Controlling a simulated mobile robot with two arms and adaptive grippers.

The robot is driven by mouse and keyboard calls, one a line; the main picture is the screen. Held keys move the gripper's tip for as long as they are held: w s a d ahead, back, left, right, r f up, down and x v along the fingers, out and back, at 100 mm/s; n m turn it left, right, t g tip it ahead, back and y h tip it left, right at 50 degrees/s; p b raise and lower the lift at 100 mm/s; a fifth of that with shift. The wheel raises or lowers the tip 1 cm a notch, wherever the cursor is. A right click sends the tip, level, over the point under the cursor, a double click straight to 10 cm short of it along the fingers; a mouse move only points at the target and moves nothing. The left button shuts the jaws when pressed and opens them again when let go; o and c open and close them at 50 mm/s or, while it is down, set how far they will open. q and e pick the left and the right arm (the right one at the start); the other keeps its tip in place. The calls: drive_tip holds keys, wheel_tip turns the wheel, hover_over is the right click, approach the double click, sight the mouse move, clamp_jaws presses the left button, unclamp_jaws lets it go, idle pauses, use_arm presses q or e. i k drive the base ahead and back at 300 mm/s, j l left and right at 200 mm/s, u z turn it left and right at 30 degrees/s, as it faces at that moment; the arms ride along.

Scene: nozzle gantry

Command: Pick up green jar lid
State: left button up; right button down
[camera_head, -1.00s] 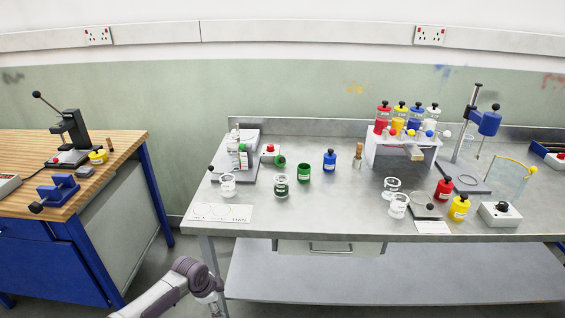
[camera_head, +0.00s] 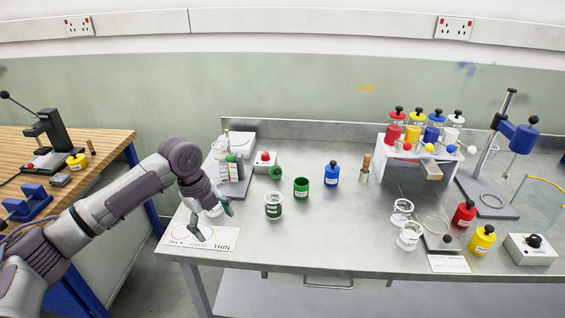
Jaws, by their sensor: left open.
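A small round green piece, apparently the green jar lid (camera_head: 275,172), lies on the grey metal bench (camera_head: 330,235), just behind and left of an open green jar (camera_head: 301,188). A clear jar with green contents (camera_head: 273,206) stands in front of them. My left gripper (camera_head: 213,222) is open, fingers pointing down, above the printed card at the bench's front left. It is apart from the lid, to its left and nearer the front. My right gripper is not in view.
A blue jar (camera_head: 332,174) stands right of the green jar. A rack of coloured bottles (camera_head: 420,150) is at the right. The bench's front middle is clear.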

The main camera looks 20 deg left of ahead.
sight(274, 172)
drive_tip(key=i, duration=1.3)
